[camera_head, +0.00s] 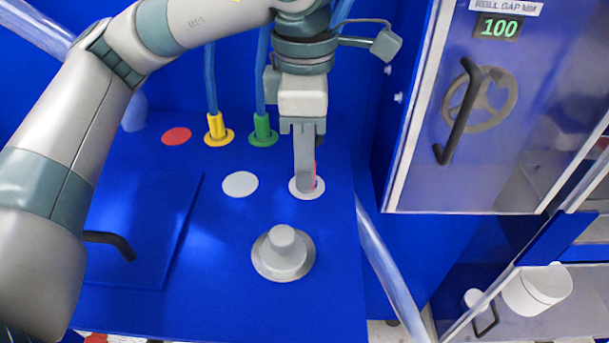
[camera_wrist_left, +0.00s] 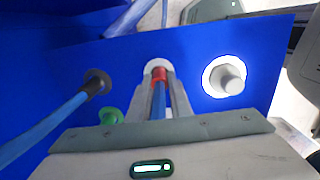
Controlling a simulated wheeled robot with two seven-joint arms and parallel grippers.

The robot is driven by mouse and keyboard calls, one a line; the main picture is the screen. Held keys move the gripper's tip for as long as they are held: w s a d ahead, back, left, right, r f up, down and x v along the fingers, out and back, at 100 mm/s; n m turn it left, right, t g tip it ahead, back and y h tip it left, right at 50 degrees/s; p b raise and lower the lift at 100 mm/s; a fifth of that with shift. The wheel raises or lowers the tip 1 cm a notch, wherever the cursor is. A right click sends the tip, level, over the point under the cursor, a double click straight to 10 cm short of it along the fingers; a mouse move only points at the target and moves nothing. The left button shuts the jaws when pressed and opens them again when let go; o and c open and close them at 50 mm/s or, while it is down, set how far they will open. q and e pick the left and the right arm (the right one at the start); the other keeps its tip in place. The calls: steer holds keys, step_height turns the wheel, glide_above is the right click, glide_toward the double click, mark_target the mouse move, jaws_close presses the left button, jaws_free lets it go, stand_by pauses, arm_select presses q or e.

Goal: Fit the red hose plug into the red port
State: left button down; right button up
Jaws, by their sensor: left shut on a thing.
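My left gripper (camera_head: 306,186) is shut on the red hose plug, with its fingers pointing down at a white disc (camera_head: 293,188) on the blue panel. Only a thin red strip of the plug (camera_head: 315,177) shows beside the fingers in the head view. In the left wrist view the red plug (camera_wrist_left: 159,77) and its blue hose (camera_wrist_left: 158,104) lie between the fingers, with the white disc (camera_wrist_left: 156,65) just beyond. I cannot tell whether the plug touches the disc. A flat red disc (camera_head: 176,136), possibly the red port, lies at the left on the panel. My right gripper is not in view.
A yellow plug (camera_head: 216,132) and a green plug (camera_head: 263,133) stand in the panel with blue hoses. A dark fitting with a hose (camera_wrist_left: 96,82) is beside the gripper. A grey knob (camera_head: 283,252) and another white disc (camera_head: 240,184) are nearby. A cabinet (camera_head: 420,120) stands at right.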

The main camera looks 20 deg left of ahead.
arm_select(q)
steer(key=shift+f, duration=0.2)
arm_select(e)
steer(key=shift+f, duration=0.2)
arm_select(q)
steer(key=shift+d+r+p, duration=0.1)
steer(key=shift+r+p, duration=0.4)
steer(key=shift+r, duration=0.6)
steer(key=shift+w+r, duration=0.1)
steer(key=shift+r, duration=0.45)
steer(key=shift+r+p, duration=0.35)
steer(key=shift+p, duration=0.05)
steer(key=shift+r, duration=0.55)
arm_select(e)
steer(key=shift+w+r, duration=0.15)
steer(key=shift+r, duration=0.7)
